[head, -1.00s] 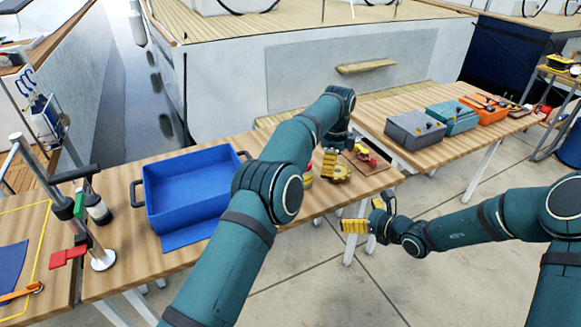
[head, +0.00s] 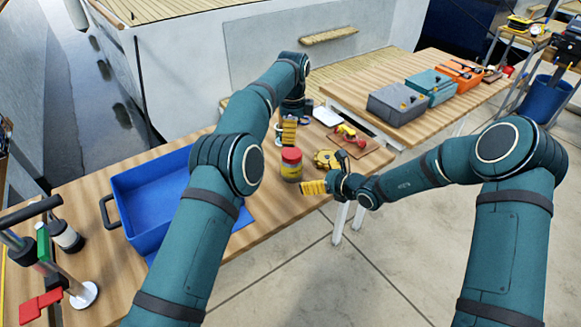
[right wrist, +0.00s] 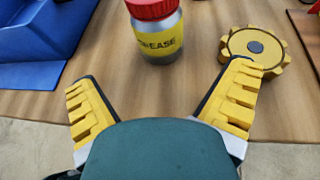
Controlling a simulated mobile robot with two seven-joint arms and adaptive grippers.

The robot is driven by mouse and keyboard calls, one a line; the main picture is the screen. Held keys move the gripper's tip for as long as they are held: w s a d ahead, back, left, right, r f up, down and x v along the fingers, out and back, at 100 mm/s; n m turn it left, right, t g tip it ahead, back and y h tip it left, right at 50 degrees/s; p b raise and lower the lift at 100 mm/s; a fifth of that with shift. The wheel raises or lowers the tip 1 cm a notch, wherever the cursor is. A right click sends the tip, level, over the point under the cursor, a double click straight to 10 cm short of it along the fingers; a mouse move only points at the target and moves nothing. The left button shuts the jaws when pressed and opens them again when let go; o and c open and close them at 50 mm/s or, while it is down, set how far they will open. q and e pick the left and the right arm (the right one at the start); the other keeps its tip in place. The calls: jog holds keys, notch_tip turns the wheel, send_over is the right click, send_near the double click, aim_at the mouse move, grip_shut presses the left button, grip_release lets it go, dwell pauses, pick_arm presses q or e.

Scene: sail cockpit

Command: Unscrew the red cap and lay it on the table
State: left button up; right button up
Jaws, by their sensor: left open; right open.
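The red cap (head: 291,155) sits on top of a grease jar (head: 291,173) with a yellow label, upright near the table's front edge. The cap (right wrist: 151,8) and jar (right wrist: 158,42) also show at the top of the right wrist view. My left gripper (head: 290,130) is open just behind the jar, apart from it. My right gripper (right wrist: 163,100) is open and empty, its yellow fingers spread, with the jar ahead of and between them. In the head view my right gripper (head: 314,187) is at the table's front edge, right of the jar.
A yellow gear-like wheel (head: 326,159) lies right of the jar, near a brown board (head: 370,147) with red and yellow parts. A blue bin (head: 150,198) stands to the left. A second table (head: 415,122) holds several boxes.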

aim_at(292, 152)
jog(key=x, duration=1.1)
jog(key=shift+w+a, duration=0.1)
jog(key=shift+c, duration=0.3)
pick_arm(q)
jog(key=shift+a, duration=0.1)
pick_arm(e)
grip_shut()
pick_arm(q)
jog(key=m, duration=1.3)
jog(key=shift+f+m, duration=0.3)
jog(key=shift+f, duration=3.75)
